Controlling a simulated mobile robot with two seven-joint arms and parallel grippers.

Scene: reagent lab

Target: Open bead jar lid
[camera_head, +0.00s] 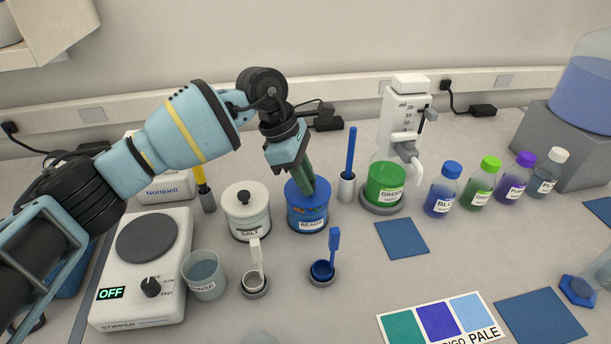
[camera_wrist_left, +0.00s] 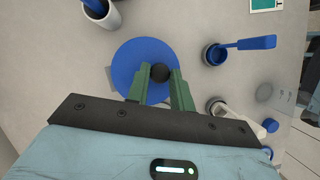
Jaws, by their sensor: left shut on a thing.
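The bead jar (camera_head: 307,224) stands on the bench with a BEADS label on its front. Its blue lid (camera_wrist_left: 135,62) is a round disc with a black knob (camera_wrist_left: 160,73) on top. My left gripper (camera_head: 306,188) reaches down over the jar from the upper left. In the left wrist view, its green fingers are shut on the knob, one on each side. The lid appears to sit on the jar; any small gap under it cannot be told. The fingers hide part of the lid in both views. My right gripper is not in view.
A white SALT jar (camera_head: 247,219) stands close on the left. A blue-handled tool in a white holder (camera_head: 346,189) and a green bottle (camera_head: 385,184) stand close on the right. Two small cups with scoops, white (camera_head: 254,283) and blue (camera_head: 323,271), stand in front. A stirrer (camera_head: 140,312) is left.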

